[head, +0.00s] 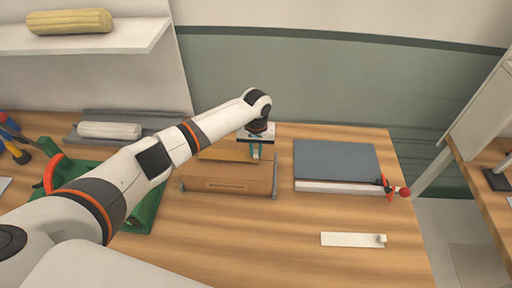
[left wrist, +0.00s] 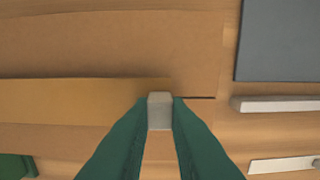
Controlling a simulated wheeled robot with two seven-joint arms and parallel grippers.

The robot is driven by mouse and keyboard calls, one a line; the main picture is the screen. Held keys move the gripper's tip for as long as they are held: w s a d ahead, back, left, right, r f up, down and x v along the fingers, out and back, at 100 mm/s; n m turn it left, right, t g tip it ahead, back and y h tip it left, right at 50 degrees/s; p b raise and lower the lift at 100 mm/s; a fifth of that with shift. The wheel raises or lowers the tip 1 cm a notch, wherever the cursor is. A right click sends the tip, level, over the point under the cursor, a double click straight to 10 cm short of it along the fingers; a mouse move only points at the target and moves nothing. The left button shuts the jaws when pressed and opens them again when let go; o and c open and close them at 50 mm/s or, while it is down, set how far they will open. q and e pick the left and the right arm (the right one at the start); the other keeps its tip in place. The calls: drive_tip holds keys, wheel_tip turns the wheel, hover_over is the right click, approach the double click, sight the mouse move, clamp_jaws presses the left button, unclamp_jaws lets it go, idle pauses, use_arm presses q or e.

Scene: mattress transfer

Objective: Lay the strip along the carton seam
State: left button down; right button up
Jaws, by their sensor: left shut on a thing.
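The carton (head: 228,186) stands on the table below my left gripper (head: 256,152). A tan strip (left wrist: 75,97) lies over its top, along the line of the seam, in the left wrist view. A short dark piece of the seam (left wrist: 198,98) shows just right of the strip's end. My left gripper's green fingers are shut on a small pale grey block (left wrist: 160,110) at the strip's right end. I cannot tell whether the strip touches the carton along its length. The strip also shows in the head view (head: 222,155). My right gripper is in neither view.
A dark grey slab on a white base (head: 335,160) sits right of the carton, with a red-knobbed clamp (head: 391,189) at its corner. A white strip with a small end block (head: 350,239) lies in front. A green fixture (head: 142,218) is at left. The front middle table is clear.

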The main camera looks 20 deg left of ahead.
use_arm(q)
drive_tip(key=shift+f, duration=0.1)
idle(0.3)
drive_tip(key=shift+f, duration=0.6)
drive_tip(key=c, duration=1.3)
unclamp_jaws()
